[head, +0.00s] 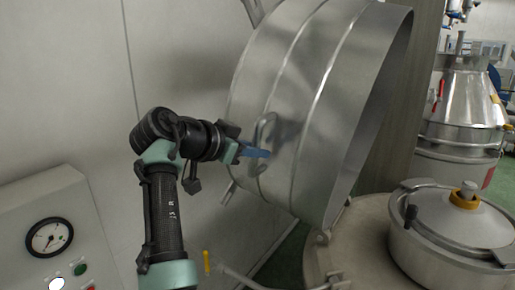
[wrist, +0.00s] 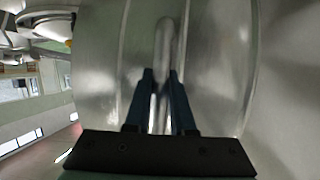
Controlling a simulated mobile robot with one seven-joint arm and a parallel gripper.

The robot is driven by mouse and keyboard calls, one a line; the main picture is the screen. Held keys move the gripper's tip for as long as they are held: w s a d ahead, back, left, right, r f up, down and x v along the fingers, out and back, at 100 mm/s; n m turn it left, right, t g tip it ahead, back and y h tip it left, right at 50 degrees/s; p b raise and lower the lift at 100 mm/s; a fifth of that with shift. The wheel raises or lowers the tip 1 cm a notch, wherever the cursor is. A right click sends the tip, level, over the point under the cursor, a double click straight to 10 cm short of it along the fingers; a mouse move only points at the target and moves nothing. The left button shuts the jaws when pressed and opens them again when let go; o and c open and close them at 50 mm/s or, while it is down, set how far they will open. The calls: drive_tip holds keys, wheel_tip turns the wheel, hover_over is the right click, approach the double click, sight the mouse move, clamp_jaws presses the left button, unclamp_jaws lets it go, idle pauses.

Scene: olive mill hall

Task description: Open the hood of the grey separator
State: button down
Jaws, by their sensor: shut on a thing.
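The hood (head: 335,90) of the grey separator is a large ribbed steel drum. In the head view it is tilted steeply up, with its open rim facing right, above the round separator body (head: 340,245). My gripper (head: 262,153) is at the left side of the hood, its blue fingers at the bar handle (head: 264,130). In the wrist view the handle (wrist: 165,45) runs down between the two fingers of my gripper (wrist: 161,85), which is shut on it. The inside of the hood is hidden.
A control box (head: 55,230) with a gauge stands at lower left. A lidded steel vessel (head: 455,235) is at lower right, and another separator-like machine (head: 462,100) stands behind it. A pale wall (head: 60,90) is close behind my arm. A strip of green floor shows below the hood.

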drive_tip(key=shift+d, duration=0.2)
drive_tip(key=c, duration=0.8)
unclamp_jaws()
drive_tip(key=shift+s, duration=0.1)
drive_tip(key=shift+o, duration=0.2)
drive_tip(key=shift+a+f, duration=0.1)
drive_tip(key=b+v, duration=0.6)
drive_tip(key=v, duration=0.7)
